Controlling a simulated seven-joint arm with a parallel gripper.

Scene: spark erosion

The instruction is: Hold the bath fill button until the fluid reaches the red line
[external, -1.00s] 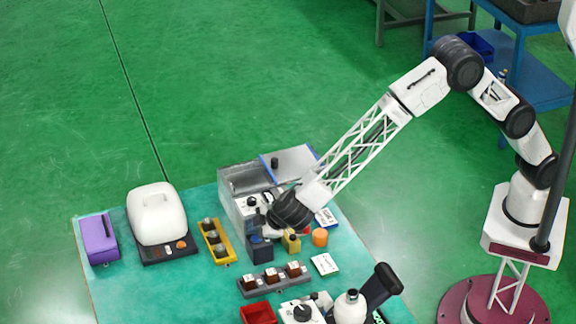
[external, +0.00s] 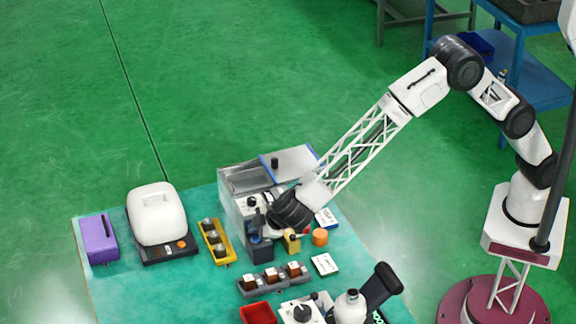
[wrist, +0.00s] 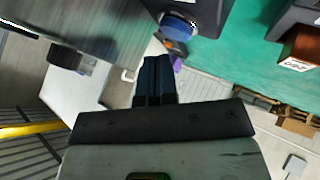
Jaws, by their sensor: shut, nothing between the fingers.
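My gripper (wrist: 157,62) is shut and empty; its dark fingers lie side by side in the wrist view. A dark box with a round blue button (wrist: 178,27) lies ahead and to the right of the fingertips, and a gap shows between them in the picture. In the external view the dark box (external: 260,252) stands at the front of a grey metal machine with an open tank (external: 243,178). My wrist hangs just right of the box and covers part of the machine front. I cannot make out the fluid level or the red line.
A yellow block (external: 291,243) and an orange cylinder (external: 320,237) stand close right of the box. A grey rack (external: 272,281) with brown blocks lies in front. A yellow rack (external: 215,241), a white-lidded device (external: 157,215) and a purple box (external: 99,238) stand left.

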